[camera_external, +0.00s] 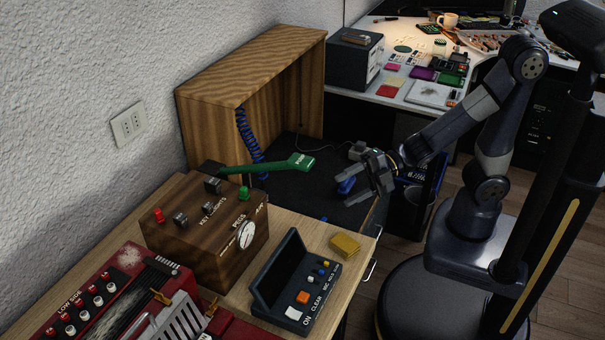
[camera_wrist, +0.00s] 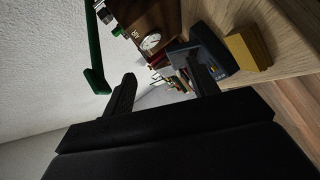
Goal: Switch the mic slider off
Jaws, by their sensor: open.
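A dark blue-grey device (camera_external: 288,283) with an upright panel and several coloured buttons stands on the wooden table. Its small printed labels, including ON and CLEAR, are only partly readable, and I cannot tell for sure which control is the mic slider. In the wrist view the device (camera_wrist: 214,46) appears at the upper right, partly behind a finger. My gripper (camera_external: 346,184) is open and empty, above and beyond the table's far edge, apart from the device. Both dark fingers of it show in the wrist view (camera_wrist: 160,76).
A yellow block (camera_external: 345,244) lies near the table's right corner. A red mixer (camera_external: 125,300) is at front left. A wooden cabinet (camera_external: 250,65) stands behind.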

